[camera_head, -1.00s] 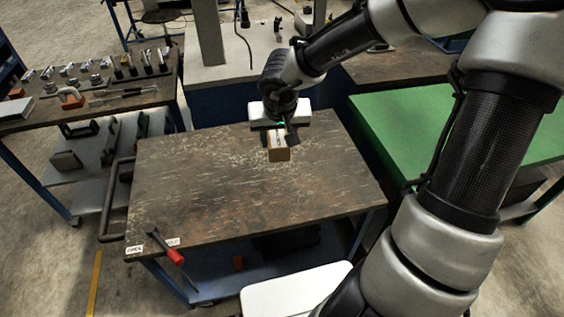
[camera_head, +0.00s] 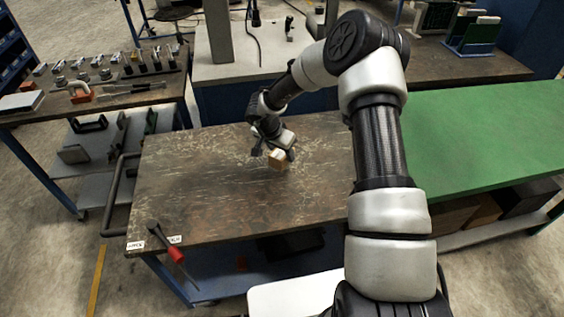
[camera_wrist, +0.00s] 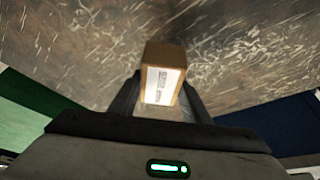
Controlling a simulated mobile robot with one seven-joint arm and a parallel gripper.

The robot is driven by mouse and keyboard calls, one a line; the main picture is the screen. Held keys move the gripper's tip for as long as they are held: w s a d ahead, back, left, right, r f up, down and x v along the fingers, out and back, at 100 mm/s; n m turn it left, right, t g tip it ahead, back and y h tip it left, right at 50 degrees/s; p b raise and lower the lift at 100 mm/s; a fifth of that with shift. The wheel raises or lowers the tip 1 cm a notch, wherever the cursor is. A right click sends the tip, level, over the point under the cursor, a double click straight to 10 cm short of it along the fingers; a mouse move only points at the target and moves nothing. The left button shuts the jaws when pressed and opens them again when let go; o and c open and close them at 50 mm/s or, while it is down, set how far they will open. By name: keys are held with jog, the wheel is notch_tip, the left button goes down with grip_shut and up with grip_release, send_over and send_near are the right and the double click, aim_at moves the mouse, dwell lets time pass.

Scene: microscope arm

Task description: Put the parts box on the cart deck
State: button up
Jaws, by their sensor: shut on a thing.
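The parts box (camera_head: 279,160) is a small brown carton with a white label on one face. In the wrist view the parts box (camera_wrist: 161,75) sits between the two dark fingers, its label toward the camera. My gripper (camera_head: 271,152) is shut on it. The cart deck (camera_head: 215,210) is a worn, dark, scratched top with a handle on its left side. The box is over the deck's back middle part. I cannot tell whether its underside touches the deck.
A red-handled tool (camera_head: 168,244) lies at the deck's front left corner, partly over the edge. A green table (camera_head: 480,135) stands to the right. A bench (camera_head: 125,92) with several small tools is at the left. Most of the deck is bare.

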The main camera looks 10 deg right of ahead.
jog(key=shift+f, duration=1.9)
jog(key=shift+f, duration=0.15)
jog(key=o, duration=1.3)
